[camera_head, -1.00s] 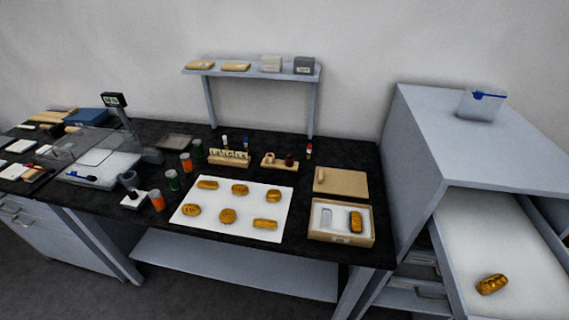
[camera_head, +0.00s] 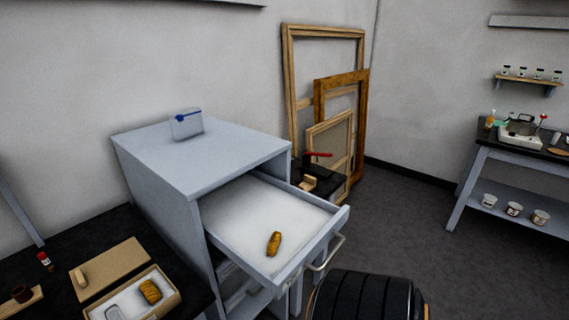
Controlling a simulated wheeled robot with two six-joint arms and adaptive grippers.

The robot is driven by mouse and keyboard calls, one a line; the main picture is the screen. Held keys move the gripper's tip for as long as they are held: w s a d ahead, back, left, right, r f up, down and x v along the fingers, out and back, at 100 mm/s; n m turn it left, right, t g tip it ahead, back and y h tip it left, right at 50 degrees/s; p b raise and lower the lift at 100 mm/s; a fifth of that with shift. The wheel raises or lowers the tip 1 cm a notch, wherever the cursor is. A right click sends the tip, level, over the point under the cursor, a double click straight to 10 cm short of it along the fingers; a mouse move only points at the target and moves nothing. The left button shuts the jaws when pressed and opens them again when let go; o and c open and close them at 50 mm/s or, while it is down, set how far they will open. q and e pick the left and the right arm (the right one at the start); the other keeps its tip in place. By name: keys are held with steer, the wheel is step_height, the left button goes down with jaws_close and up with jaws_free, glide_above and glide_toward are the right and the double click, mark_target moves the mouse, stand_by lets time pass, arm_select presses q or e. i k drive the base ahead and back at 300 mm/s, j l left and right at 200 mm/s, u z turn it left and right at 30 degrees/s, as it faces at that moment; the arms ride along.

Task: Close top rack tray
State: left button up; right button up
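The grey rack (camera_head: 205,155) stands left of centre, to the right of the black worktable. Its top tray (camera_head: 312,217) is pulled out toward the front right, with a white inner floor and a bar handle (camera_head: 326,254) on its front face. A gold-coloured fragment (camera_head: 273,243) lies in the tray near its front. Lower trays (camera_head: 238,290) show partly beneath it. Neither of my grippers is in view.
A small grey box with a blue item (camera_head: 187,124) sits on top of the rack. A cardboard-coloured box (camera_head: 135,300) with a gold piece is on the worktable (camera_head: 60,250). Wooden frames (camera_head: 325,60) lean against the wall behind. Open floor (camera_head: 410,220) lies to the right.

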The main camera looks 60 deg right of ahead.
mark_target(240, 216)
steer(key=z, duration=2.25)
